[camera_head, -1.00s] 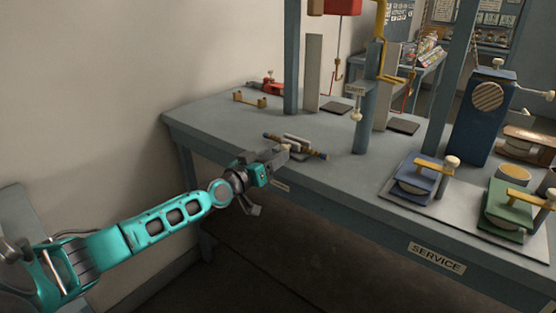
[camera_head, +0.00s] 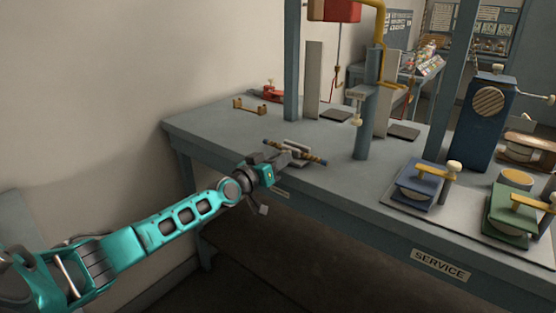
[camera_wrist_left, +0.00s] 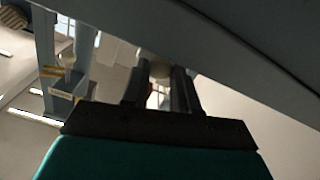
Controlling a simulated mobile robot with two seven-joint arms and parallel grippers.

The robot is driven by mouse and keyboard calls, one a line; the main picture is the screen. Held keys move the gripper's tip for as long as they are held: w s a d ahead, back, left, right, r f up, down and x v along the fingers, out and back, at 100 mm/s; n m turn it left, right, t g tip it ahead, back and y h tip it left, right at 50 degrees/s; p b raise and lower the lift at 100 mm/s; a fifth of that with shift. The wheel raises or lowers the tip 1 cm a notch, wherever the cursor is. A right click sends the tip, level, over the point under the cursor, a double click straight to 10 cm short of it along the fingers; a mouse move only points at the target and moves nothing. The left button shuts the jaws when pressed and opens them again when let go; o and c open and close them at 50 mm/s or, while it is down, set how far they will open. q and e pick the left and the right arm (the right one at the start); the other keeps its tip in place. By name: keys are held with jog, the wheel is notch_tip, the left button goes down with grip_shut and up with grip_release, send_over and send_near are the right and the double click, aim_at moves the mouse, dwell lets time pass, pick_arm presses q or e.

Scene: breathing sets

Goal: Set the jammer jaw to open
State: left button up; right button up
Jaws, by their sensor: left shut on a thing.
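The jammer (camera_head: 298,150) is a small grey fitting near the front edge of the blue-grey table, with a dark blue, yellow-banded rope or rod running through it. My left gripper (camera_head: 282,159), on a teal arm from the left, is at the jammer's near side. In the left wrist view a rounded cream knob (camera_wrist_left: 161,71) sits between my two dark fingers (camera_wrist_left: 161,88), which are shut on it. The fingers hide much of the knob and the jammer's near side, so I cannot tell the jaw's position. My right gripper is out of view.
The table's front edge (camera_head: 350,217) runs close under my left gripper. A blue-grey post (camera_head: 367,125) with a cream knob stands to the right. Blue (camera_head: 418,188) and green (camera_head: 512,215) clamp-like devices stand further right. A small brass bracket (camera_head: 250,106) lies behind.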

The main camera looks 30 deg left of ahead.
pick_arm(q)
grip_shut()
jog(key=shift+s+p, duration=0.45)
jog(key=shift+s, duration=0.3)
jog(key=o, duration=0.6)
grip_release()
jog(key=shift+o, duration=0.2)
jog(key=shift+s+a, duration=0.1)
jog(key=shift+s, duration=0.05)
